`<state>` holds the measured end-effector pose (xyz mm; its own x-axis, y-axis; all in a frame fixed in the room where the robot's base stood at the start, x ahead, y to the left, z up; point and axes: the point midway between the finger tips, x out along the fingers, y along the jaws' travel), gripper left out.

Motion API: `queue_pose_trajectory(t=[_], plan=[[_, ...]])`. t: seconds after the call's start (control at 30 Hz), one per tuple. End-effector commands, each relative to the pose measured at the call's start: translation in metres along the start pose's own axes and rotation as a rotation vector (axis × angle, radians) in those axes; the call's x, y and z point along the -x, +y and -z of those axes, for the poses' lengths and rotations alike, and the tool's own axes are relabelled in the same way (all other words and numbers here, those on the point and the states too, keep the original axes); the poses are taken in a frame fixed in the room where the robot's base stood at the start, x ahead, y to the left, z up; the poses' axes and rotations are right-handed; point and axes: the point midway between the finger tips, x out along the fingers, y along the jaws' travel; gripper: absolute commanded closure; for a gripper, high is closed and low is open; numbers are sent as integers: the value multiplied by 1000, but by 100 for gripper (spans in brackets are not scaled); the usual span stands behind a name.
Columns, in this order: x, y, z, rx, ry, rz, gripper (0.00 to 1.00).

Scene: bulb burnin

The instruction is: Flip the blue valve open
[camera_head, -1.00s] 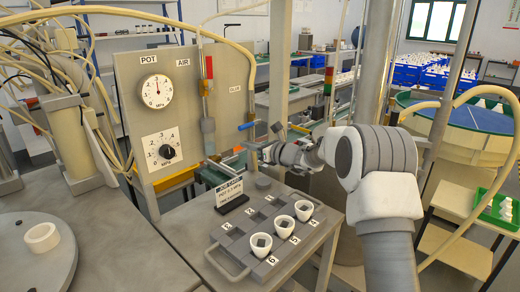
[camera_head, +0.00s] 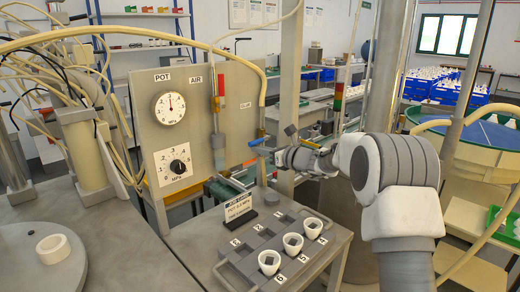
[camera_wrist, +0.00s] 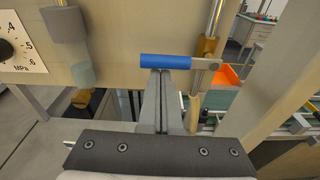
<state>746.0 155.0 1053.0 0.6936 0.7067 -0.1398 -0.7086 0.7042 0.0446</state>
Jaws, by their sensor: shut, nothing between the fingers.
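The blue valve handle (camera_head: 258,142) sticks out sideways from a pipe at the right edge of the gauge panel. In the wrist view the blue handle (camera_wrist: 166,61) lies level, joined on its right by a grey metal lever to a brass fitting (camera_wrist: 206,47) on the pipe. My gripper (camera_head: 270,151) is shut and empty, its fingertips right at the handle. In the wrist view the shut fingers of my gripper (camera_wrist: 164,73) end at the lower edge of the blue handle. I cannot tell whether they touch it.
The panel (camera_head: 237,95) carries a POT gauge (camera_head: 169,108) and a dial (camera_head: 176,166). Below stand a job card (camera_head: 238,207) and a grey tray (camera_head: 232,268) with white cups. A grey post (camera_head: 291,95) rises close behind my gripper.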

Motion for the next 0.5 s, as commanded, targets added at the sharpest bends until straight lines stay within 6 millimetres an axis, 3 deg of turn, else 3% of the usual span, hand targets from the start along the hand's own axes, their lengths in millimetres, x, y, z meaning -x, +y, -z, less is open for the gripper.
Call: queue_pose_trajectory(t=[0.5], plan=[[1, 1, -7, -83, 0, -12, 100]])
